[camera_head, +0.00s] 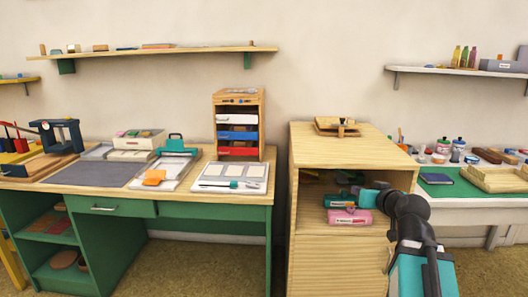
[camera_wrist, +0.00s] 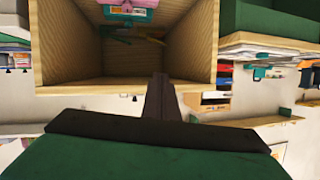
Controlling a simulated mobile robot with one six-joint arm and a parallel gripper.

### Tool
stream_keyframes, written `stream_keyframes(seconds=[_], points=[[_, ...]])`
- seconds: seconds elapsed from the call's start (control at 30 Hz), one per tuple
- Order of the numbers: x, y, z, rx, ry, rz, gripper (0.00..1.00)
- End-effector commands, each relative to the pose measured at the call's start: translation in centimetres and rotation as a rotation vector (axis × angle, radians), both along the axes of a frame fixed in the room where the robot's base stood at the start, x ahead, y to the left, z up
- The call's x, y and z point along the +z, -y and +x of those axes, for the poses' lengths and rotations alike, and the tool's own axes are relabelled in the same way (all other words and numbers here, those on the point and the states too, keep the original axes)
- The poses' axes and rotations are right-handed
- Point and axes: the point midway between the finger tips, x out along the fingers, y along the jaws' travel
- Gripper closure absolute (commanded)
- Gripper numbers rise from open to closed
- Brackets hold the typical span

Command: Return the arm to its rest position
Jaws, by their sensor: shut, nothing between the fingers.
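My gripper (camera_wrist: 160,82) shows in the wrist view with its dark fingers together and nothing between them. In the head view my gripper (camera_head: 357,191) is at the open compartment of the wooden cabinet (camera_head: 338,250), partly overlapping the things inside. A pink inkpad (camera_head: 350,217) lies on the compartment floor near its front edge. A teal item (camera_head: 340,201) is just behind it. The wrist view, which looks upside down, shows the compartment (camera_wrist: 60,45) with the pink inkpad (camera_wrist: 125,5) at the top. Gaps between fingers and contents are hard to judge.
A green desk (camera_head: 180,209) at left holds trays, papers and a small drawer unit (camera_head: 238,125). A white table (camera_head: 455,205) at right holds jars and a wooden tray (camera_head: 495,179). Floor shows between desk and cabinet.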

Motion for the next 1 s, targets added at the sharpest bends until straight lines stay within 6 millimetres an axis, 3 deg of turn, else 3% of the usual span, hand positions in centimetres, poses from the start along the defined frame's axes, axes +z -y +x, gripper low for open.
stream_keyframes(seconds=[0.47, 0.77, 1.0], points=[[-10.5, -4.7, 0.9, 0.069, -0.233, 0.026, 1.00], [-17.4, -7.8, -0.6, 0.111, -0.389, 0.033, 1.00], [-22.8, -10.2, -2.9, 0.143, -0.519, 0.035, 1.00]])
